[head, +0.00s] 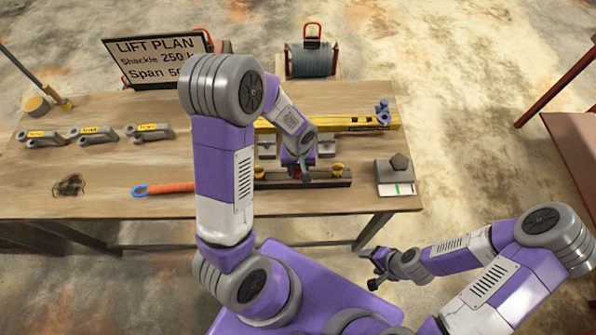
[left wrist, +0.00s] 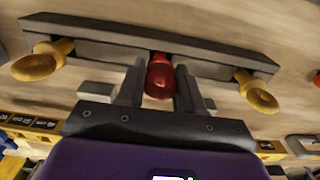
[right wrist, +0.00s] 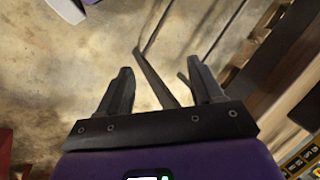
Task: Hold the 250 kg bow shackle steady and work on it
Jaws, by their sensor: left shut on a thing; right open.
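My left gripper (head: 304,178) is over a dark bar (head: 330,183) near the table's front edge. In the left wrist view my left gripper (left wrist: 159,72) is shut on a red rounded piece (left wrist: 160,80) at the middle of the bar, between two yellow knob-like pieces (left wrist: 38,62) (left wrist: 258,92). I cannot tell if the red piece is a shackle. Grey pieces with yellow labels (head: 40,138) (head: 97,136) (head: 150,134) lie at the table's left; their labels are unreadable. My right gripper (head: 381,266) is open and empty, off the table's front edge; it also shows in the right wrist view (right wrist: 160,85).
A sign (head: 155,62) reads "Lift plan, Shackle 250 k". An orange-handled tool (head: 165,188) lies left of my left arm. A spool (head: 310,60) stands behind.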

